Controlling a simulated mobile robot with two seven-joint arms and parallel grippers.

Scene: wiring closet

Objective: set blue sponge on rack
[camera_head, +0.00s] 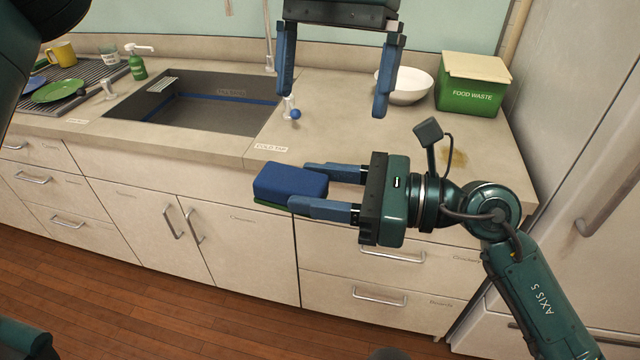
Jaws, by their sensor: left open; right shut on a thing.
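A blue sponge (288,183) with a green underside is held by my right gripper (322,190), whose two fingers are shut on its right end. The sponge is in the air in front of the counter's front edge. My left gripper (334,88) is higher up, open and empty, its fingers pointing down over the counter near the tap. A dark ribbed rack (104,73) lies on the counter at the far left, well away from both grippers. A green plate (58,91), a blue item and a yellow mug (61,53) are on it.
A sink (205,106) lies between the rack and the grippers. A tap with a blue knob (293,108), a green soap bottle (137,66), a white bowl (405,86) and a green food waste bin (470,86) stand on the counter. The counter's front right is mostly clear.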

